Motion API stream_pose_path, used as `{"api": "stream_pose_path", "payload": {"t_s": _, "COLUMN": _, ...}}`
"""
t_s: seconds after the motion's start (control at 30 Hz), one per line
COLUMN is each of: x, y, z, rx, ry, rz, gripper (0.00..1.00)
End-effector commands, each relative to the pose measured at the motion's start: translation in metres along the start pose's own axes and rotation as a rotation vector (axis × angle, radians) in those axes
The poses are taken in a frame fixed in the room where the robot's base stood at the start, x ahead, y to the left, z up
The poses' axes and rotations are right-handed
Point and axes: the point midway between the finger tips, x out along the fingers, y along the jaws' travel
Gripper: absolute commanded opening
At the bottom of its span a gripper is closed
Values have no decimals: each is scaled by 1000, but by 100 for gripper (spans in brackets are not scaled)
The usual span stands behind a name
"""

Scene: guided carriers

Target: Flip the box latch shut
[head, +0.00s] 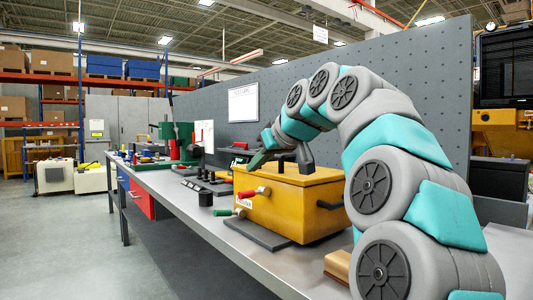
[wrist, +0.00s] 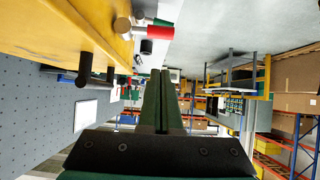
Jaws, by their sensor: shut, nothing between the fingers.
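The yellow box (head: 290,205) stands on a dark plate on the bench, with a black handle on its front side. At its left end a lever with a red grip (head: 247,194) sticks out to the left, and a green-gripped lever (head: 222,212) sits below it. I cannot tell which one is the latch. The red grip also shows in the wrist view (wrist: 160,32), near a grey knob. My gripper (head: 258,162) is above the box's left end, apart from the red grip. Its dark green fingers (wrist: 164,75) are together with nothing between them.
The long grey bench (head: 180,195) runs away to the left, with a green vise-like device (head: 177,140) and small parts farther along. A black cylinder (head: 205,198) stands left of the box. A brown block (head: 338,264) lies at the near edge. A pegboard wall stands behind.

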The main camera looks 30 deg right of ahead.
Motion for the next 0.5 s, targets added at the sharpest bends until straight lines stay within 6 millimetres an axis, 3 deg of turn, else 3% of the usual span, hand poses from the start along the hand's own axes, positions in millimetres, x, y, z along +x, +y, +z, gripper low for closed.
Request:
{"api": "stream_pose_path", "payload": {"t_s": 0.1, "x": 20, "y": 0, "z": 2, "rx": 0, "ry": 0, "rz": 0, "gripper": 0}}
{"api": "stream_pose_path", "payload": {"t_s": 0.5, "x": 41, "y": 0, "z": 25, "rx": 0, "ry": -1, "rz": 0, "gripper": 0}}
